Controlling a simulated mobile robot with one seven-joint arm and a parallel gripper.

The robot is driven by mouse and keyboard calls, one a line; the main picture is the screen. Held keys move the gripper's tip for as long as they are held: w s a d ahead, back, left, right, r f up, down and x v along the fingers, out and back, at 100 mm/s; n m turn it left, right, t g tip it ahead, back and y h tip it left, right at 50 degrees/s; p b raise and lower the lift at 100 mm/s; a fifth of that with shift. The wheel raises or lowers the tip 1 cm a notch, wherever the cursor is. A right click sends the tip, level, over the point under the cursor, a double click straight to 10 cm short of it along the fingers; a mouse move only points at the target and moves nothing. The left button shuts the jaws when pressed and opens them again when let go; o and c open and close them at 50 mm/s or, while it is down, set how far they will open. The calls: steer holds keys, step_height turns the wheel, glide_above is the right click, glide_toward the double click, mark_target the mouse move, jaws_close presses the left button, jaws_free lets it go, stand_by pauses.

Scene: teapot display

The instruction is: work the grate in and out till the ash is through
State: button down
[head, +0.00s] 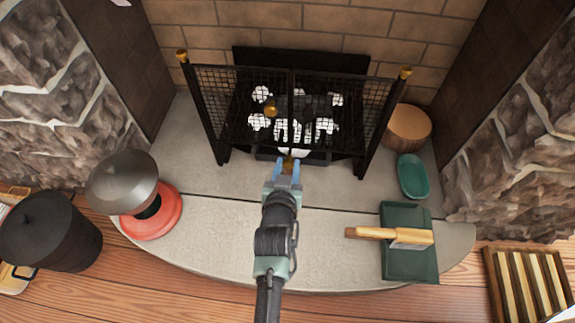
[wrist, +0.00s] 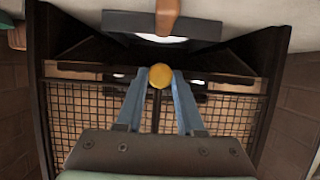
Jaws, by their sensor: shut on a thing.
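My gripper (head: 287,172) is in front of the fireplace opening, its blue fingers shut on a round brass knob (wrist: 161,76). A dark bar shows behind the knob in the wrist view. The dark grate (head: 245,108) is behind the mesh screen (head: 215,85), with several pale lumps (head: 258,122) on it; whether they are ash or coals I cannot tell. A dark tray-like piece (wrist: 120,22) with a brown handle (wrist: 166,14) and something white in it shows beyond the knob in the wrist view. The link between knob and grate is hidden.
A second brass ball (head: 271,107) shows at the screen. A black bucket (head: 50,230) is at left.

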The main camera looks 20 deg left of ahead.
steer(key=s+p, duration=0.1)
steer(key=s, duration=0.1)
steer(key=s+d+p, duration=0.1)
steer(key=s, duration=0.1)
steer(key=shift+s+d, duration=0.15)
steer(key=shift+d, duration=0.05)
stand_by(0.3)
steer(key=c, duration=0.5)
jaws_free()
steer(key=shift+c, duration=0.2)
